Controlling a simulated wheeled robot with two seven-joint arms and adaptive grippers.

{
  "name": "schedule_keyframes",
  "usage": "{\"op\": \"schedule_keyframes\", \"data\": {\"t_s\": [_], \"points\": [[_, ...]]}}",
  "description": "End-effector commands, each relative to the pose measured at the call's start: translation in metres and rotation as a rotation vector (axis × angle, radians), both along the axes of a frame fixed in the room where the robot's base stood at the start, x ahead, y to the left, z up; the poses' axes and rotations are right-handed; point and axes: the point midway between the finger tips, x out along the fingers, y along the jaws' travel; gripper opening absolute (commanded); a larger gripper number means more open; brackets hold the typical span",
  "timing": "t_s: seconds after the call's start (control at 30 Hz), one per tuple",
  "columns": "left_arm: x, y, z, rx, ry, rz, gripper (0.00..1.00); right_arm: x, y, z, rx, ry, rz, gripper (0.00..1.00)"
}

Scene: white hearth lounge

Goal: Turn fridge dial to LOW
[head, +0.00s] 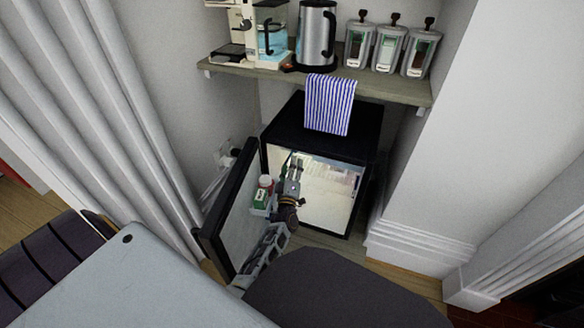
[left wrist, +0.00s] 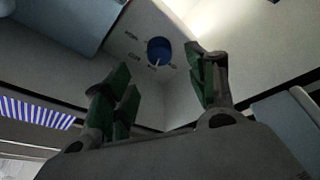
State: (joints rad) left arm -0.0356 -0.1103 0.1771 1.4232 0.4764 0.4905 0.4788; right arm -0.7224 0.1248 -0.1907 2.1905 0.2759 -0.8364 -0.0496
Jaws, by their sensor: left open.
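The small black fridge (head: 362,128) stands under a shelf with its door (head: 237,200) swung open to the left. The blue round dial (left wrist: 159,51) sits on a pale panel inside it, with small dark labels around it too small to read surely. Its pale pointer mark is at the lower edge of the knob in the left wrist view. My left gripper (head: 292,168) reaches into the fridge opening. In the left wrist view its green-padded fingers (left wrist: 163,88) are spread, with the dial beyond the gap, apparently untouched. The dial is not visible in the head view. My right gripper is not in view.
A jar with a green label (head: 263,192) stands in the door rack, close left of my gripper. The shelf (head: 385,87) above holds a coffee maker, a kettle (head: 317,35) and dispensers.

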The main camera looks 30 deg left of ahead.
Motion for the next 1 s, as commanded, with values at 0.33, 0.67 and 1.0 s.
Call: {"op": "schedule_keyframes", "data": {"t_s": [0.33,0.67,1.0], "points": [[0.0,0.0,0.0,0.0,0.001,-0.001,0.57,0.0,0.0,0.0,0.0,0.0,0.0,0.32],[0.002,-0.013,0.0,0.046,0.076,-0.069,0.57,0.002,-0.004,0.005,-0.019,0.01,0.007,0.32],[-0.005,-0.053,-0.006,0.176,0.289,-0.247,0.57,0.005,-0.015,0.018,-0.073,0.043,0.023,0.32]]}}
